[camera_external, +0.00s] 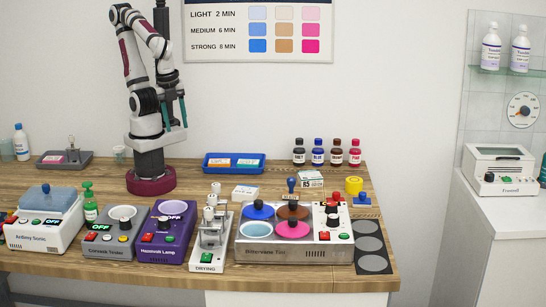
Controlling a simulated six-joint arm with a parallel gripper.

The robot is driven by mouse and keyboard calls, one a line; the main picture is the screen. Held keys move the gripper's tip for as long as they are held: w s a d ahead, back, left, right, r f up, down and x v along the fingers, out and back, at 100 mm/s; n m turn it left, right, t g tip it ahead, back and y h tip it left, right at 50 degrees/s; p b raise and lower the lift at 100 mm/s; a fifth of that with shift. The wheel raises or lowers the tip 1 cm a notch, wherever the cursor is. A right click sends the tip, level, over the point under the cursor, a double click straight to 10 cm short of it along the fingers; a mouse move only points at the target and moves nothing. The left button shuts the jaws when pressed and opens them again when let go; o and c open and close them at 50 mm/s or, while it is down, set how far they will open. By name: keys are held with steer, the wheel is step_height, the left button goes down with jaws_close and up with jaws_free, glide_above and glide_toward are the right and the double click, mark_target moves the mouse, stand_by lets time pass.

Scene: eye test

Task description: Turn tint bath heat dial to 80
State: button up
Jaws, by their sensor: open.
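The tint bath (284,254) is a silver unit at the front right of the wooden bench. My gripper (176,115) is open and empty, high above the bench, left of and well away from the tint bath.
A red button (324,236) and green button (344,236) sit below the dials. A drying rack (209,243) and purple lamp unit (168,232) stand left of the bath. Several bottles (318,153) and a blue tray (233,163) are behind it. A dark mat (371,264) lies right.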

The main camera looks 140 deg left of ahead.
steer(key=shift+o, duration=1.3)
steer(key=w+a+r+n, duration=0.1)
steer(key=w+r+n, duration=0.1)
steer(key=w, duration=0.6)
steer(key=w+a+r+n+t, duration=0.1)
steer(key=w+r+n, duration=0.1)
steer(key=w, duration=0.5)
steer(key=shift+w+r, duration=0.25)
steer(key=shift+w, duration=0.15)
steer(key=n+t, duration=0.3)
steer(key=n, duration=0.5)
glide_above(331, 204)
steer(key=s+d, duration=0.3)
steer(key=s, duration=0.3)
step_height(331, 204, down, 4)
steer(key=x, duration=1.5)
steer(key=shift+w+a+r, duration=0.15)
steer(key=shift+w+a, duration=0.05)
steer(key=shift+a, duration=0.1)
steer(key=shift+w+f, duration=0.15)
steer(key=shift+f, duration=0.2)
jaws_close()
